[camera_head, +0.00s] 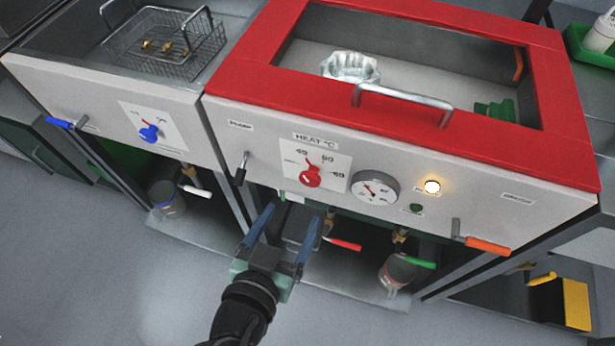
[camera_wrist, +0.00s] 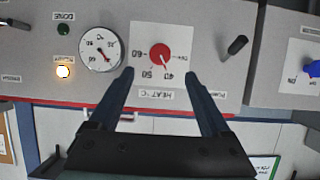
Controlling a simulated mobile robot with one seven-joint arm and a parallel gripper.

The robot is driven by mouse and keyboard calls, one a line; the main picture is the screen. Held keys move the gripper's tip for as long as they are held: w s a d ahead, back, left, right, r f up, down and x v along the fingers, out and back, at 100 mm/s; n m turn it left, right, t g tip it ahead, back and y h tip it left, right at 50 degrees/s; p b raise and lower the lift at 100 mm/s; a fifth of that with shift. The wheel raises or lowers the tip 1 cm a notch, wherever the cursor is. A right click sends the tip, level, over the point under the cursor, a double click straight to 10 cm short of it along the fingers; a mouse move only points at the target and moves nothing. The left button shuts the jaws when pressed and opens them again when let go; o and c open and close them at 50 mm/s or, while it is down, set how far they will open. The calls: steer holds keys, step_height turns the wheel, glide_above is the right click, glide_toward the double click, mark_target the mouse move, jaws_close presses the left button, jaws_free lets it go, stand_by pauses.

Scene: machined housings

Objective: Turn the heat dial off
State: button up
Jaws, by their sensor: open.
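The heat dial is a red knob (camera_head: 310,177) on a white scale plate under a "HEAT °C" label on the red-topped unit's front panel. Its pointer leans up and left, towards the 40 mark, away from the mark at the plate's left. My gripper (camera_head: 293,214) is open and empty, in front of and below the dial. In the wrist view my gripper (camera_wrist: 159,75) has a finger on each side, apart from the knob.
A round gauge (camera_head: 375,188) and a lit amber lamp (camera_head: 432,187) are right of the dial. A dark-handled lever (camera_head: 241,170) is to its left. A blue dial (camera_head: 149,132) is on the left unit. Red (camera_head: 345,244) and green (camera_head: 418,262) valve handles stick out below.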

mark_target(309, 182)
steer(key=x, duration=1)
steer(key=shift+w+f, duration=0.1)
steer(key=shift+w, duration=0.2)
jaws_close()
